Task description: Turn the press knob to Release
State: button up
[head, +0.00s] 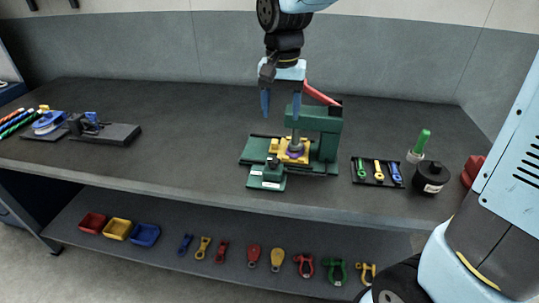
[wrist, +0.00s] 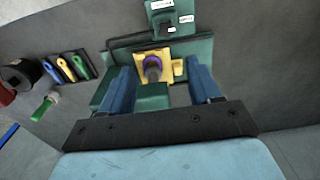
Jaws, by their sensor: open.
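The green press (head: 318,124) stands on the bench with its red lever (head: 321,94) raised behind my gripper. Its black knob (head: 271,163) sits on a small green box (head: 267,182) at the press's front; the knob also shows in the wrist view (wrist: 166,24). White labels are on the box, too small to read, so I cannot tell the knob's setting. A yellow block (head: 281,155) with a purple ring (head: 293,154) lies under the grey ram. My gripper (head: 281,107) is open and empty, pointing down above the press, apart from the knob.
A tray of coloured tools (head: 377,172), a black pot (head: 431,177) and a green-handled brush (head: 420,142) stand right of the press. A dark fixture (head: 103,130) with a blue reel is far left. The bench between is clear.

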aim_at(273, 159)
jog(key=f, duration=0.5)
jog(key=a+f, duration=0.1)
jog(key=f, duration=0.8)
jog(key=shift+w+a+f, duration=0.1)
jog(key=shift+a+f, duration=0.2)
